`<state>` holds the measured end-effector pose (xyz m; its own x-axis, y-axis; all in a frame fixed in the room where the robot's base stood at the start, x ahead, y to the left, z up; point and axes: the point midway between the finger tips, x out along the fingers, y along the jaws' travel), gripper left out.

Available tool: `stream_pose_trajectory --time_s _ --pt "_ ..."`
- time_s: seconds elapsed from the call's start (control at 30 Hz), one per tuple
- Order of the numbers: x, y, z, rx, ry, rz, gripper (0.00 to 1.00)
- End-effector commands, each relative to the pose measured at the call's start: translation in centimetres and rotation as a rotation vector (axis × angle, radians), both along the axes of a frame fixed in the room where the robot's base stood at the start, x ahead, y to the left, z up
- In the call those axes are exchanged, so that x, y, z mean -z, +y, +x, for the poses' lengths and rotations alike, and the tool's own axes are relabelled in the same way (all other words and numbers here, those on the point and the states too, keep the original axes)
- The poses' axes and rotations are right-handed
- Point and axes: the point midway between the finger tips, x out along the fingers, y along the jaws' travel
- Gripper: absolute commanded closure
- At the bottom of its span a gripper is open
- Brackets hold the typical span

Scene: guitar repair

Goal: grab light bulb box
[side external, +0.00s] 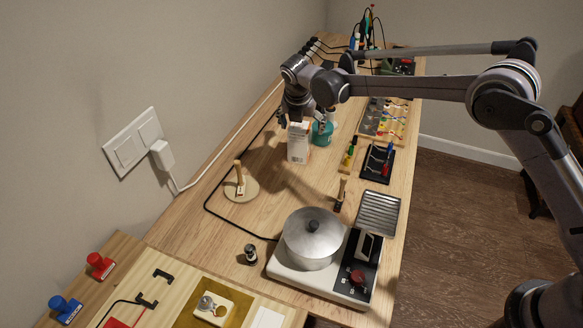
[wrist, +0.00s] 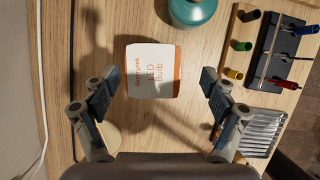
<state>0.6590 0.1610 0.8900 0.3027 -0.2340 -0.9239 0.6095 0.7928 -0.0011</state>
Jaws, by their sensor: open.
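The light bulb box (side external: 298,142) is a small white carton with an orange side, standing upright on the wooden workbench. In the wrist view the box (wrist: 152,72) shows "LED Bulb" lettering on its top and lies ahead of the fingers, near the middle. My gripper (side external: 297,120) is above the box in the side view, and its fingers partly overlap the box's top there. In the wrist view my gripper (wrist: 153,103) is open, one finger to each side of the box's line, with nothing between the tips.
A teal bottle (side external: 322,132) stands close to the right of the box. A round wooden base with a peg (side external: 241,186) is nearer the camera. A pot (side external: 313,238) sits on a hot plate. Marker racks (side external: 377,163) are at the right; a black cable (side external: 214,213) runs along the left.

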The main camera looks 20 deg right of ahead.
Motion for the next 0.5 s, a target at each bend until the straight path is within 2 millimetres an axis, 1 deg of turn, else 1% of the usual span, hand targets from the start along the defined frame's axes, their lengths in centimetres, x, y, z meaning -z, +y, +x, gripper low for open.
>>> stream_pose_trajectory --time_s 0.03,0.23,0.5 --pt "0.4 -0.1 0.1 0.001 0.0 0.0 0.15" --pt "1.4 -0.2 0.6 0.001 0.0 0.0 0.15" --pt "4.5 -0.6 2.0 0.001 -0.001 0.001 0.15"
